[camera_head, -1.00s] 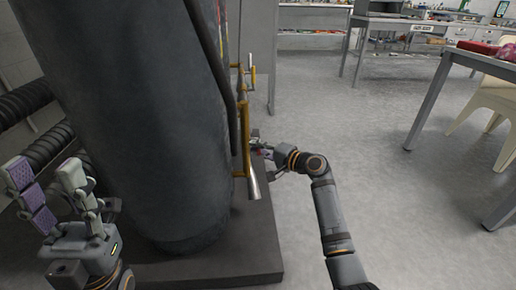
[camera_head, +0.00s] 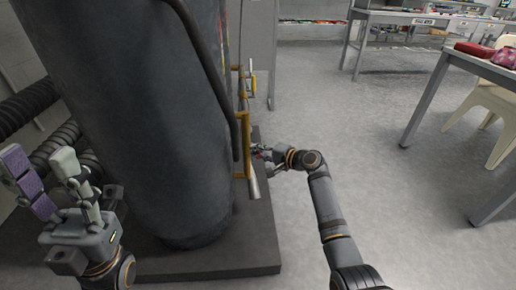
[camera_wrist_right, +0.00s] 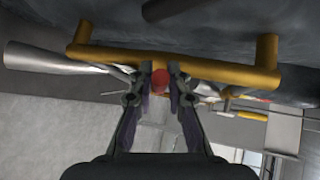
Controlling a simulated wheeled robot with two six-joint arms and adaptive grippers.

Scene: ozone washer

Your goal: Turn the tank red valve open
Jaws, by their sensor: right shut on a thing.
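The dark grey tank (camera_head: 150,120) stands upright left of centre in the head view. A yellow pipe (camera_head: 241,130) runs along its right side and crosses the right wrist view (camera_wrist_right: 120,55) from left to right. The red valve (camera_wrist_right: 161,79) shows as a small red piece just below the pipe there, between my right fingertips. My right gripper (camera_wrist_right: 160,88) is shut on it; in the head view this gripper (camera_head: 263,153) is small beside the pipe. My left gripper (camera_head: 40,155) is open and empty at the tank's lower left.
The tank stands on a dark low base (camera_head: 255,250). Black ribbed hoses (camera_head: 25,105) lie at the left. A table (camera_head: 430,105) and a cream chair (camera_head: 485,100) stand at the right. The floor between is clear.

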